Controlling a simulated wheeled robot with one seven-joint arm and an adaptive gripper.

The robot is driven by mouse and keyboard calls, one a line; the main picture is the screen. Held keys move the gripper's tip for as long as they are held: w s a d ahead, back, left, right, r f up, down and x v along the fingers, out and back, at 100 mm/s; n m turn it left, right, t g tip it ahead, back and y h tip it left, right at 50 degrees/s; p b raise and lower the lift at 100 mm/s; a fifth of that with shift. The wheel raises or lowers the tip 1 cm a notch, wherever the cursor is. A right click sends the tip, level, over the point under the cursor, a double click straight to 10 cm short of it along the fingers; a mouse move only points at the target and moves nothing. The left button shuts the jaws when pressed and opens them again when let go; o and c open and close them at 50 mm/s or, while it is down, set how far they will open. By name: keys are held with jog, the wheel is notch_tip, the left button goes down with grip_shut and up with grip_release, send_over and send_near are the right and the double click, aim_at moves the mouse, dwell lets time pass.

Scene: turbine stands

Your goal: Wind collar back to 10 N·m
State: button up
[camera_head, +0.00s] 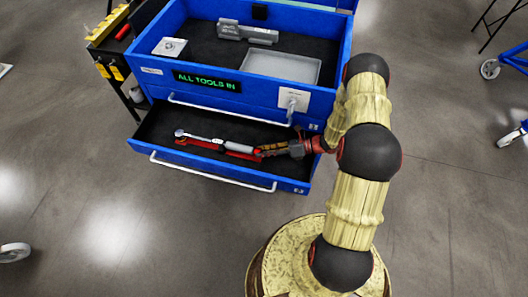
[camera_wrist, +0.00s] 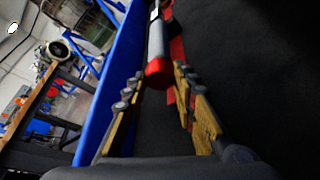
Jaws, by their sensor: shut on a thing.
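A torque wrench (camera_head: 205,138) with a ratchet head at its left and a pale grip lies in the open lower drawer. It lies along a red holder (camera_head: 232,153). In the wrist view its grey shaft (camera_wrist: 156,40) ends in a red collar (camera_wrist: 158,70). My gripper (camera_head: 266,151) reaches into the drawer from the right. Its fingers are shut on the red collar, one on each side, in the wrist view (camera_wrist: 158,78). The collar's scale cannot be read.
The blue tool cabinet (camera_head: 160,83) shows a green sign, "ALL TOOLS IN" (camera_head: 207,80). Its top holds a grey tray (camera_head: 282,66) and metal parts. The drawer (camera_head: 145,128) stands open with a white front handle (camera_head: 212,174).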

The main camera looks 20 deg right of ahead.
dwell(0.3)
jog(key=o, duration=1.1)
jog(key=shift+o, duration=0.3)
